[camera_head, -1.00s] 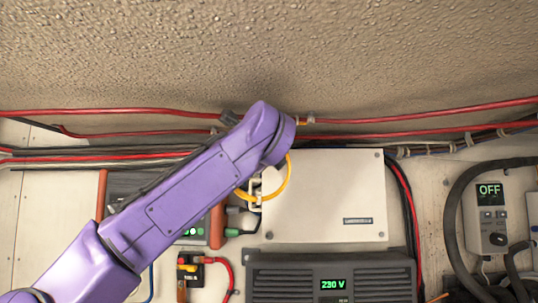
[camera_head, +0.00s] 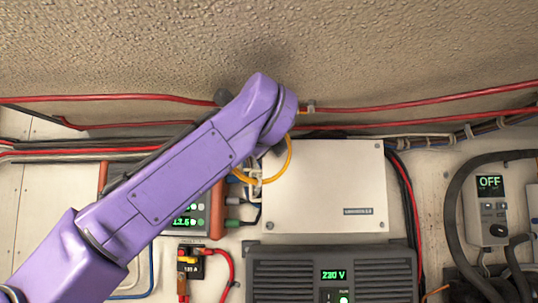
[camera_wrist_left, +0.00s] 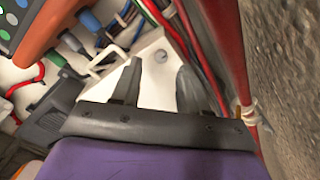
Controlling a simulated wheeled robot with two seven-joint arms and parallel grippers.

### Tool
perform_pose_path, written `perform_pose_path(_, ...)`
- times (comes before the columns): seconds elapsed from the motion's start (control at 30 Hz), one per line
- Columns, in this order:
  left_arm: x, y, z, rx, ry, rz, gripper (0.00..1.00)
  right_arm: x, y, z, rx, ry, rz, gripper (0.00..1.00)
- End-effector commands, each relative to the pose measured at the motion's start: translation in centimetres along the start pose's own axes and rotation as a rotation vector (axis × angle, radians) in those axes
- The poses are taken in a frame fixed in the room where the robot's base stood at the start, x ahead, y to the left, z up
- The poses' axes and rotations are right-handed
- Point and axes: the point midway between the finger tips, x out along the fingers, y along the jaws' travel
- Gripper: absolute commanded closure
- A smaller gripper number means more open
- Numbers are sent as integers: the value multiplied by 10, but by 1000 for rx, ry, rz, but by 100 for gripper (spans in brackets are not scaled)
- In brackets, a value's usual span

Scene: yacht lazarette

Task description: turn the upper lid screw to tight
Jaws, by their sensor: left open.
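The white box lid (camera_head: 325,190) is on the wall in the head view, right of my left wrist. A round grey screw (camera_wrist_left: 161,56) shows on the white lid in the wrist view, just beyond and between my fingertips. In the head view my purple arm covers the lid's upper left corner. A screw at the lid's lower left corner (camera_head: 270,226) is visible. My left gripper (camera_wrist_left: 159,69) is open, with nothing between its fingers, and points at the lid. Whether it touches the lid cannot be told. My right gripper is not in view.
A yellow cable loop (camera_head: 290,160) hangs beside the lid's left edge. Red cables (camera_head: 420,104) run along above it. An OFF panel (camera_head: 490,205) and thick black hose (camera_head: 455,215) are at right.

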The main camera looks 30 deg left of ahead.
Motion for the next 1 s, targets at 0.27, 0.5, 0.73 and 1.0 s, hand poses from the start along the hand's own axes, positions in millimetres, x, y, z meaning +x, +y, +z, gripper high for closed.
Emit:
perform_pose_path(0.27,-56,2,-3,0,-1,-2,56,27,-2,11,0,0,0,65)
perform_pose_path(0.5,-63,0,-1,1,0,0,56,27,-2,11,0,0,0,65)
perform_pose_path(0.73,-63,0,-1,0,0,0,56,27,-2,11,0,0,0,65)
perform_pose_path(1.0,-63,0,-1,0,0,0,56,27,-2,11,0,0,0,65)
